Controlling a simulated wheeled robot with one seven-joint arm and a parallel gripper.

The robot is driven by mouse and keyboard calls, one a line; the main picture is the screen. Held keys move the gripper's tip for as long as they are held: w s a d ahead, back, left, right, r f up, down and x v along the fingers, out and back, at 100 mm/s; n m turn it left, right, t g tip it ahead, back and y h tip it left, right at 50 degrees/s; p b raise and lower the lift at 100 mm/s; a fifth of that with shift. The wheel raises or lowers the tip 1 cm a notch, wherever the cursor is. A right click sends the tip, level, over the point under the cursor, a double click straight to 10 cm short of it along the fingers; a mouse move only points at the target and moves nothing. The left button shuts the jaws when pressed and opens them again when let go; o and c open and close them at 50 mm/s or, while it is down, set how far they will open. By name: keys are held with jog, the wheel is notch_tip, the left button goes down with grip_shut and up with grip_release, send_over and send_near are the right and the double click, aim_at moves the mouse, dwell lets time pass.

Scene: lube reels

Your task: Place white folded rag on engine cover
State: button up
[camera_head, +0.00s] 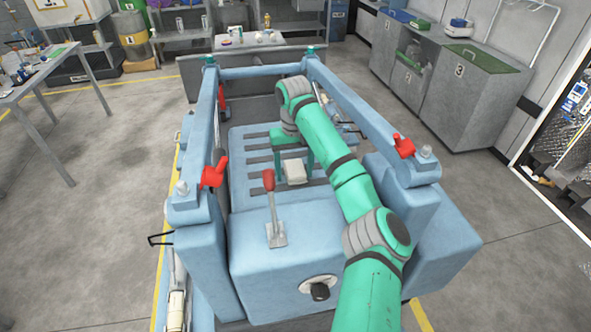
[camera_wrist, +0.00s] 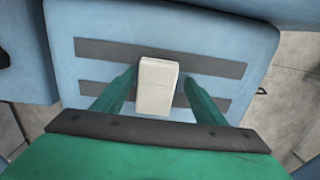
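The white folded rag (camera_head: 295,171) appears to lie on the blue engine cover with dark slots (camera_head: 252,183). In the wrist view the rag (camera_wrist: 157,86) lies across the dark slots of the cover (camera_wrist: 215,32). My gripper (camera_head: 293,160) is over the cover, pointing down. In the wrist view my gripper (camera_wrist: 159,80) is open, with one green finger on each side of the rag and a narrow gap on both sides. I cannot tell exactly how high the fingertips are above the cover.
Blue side rails frame the cover, with red handles (camera_head: 214,173) (camera_head: 403,145) on them. A red-knobbed lever (camera_head: 271,207) stands in front of the cover. A grey table (camera_head: 45,72) is at the left and grey bins (camera_head: 455,95) at the right. The floor between is clear.

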aim_at(295, 170)
jog(key=shift+w+a+r, duration=0.1)
jog(key=shift+a+r, duration=0.05)
jog(key=shift+r, duration=0.35)
notch_tip(295, 170, up, 11)
jog(key=shift+r, duration=0.2)
jog(key=shift+w, duration=0.15)
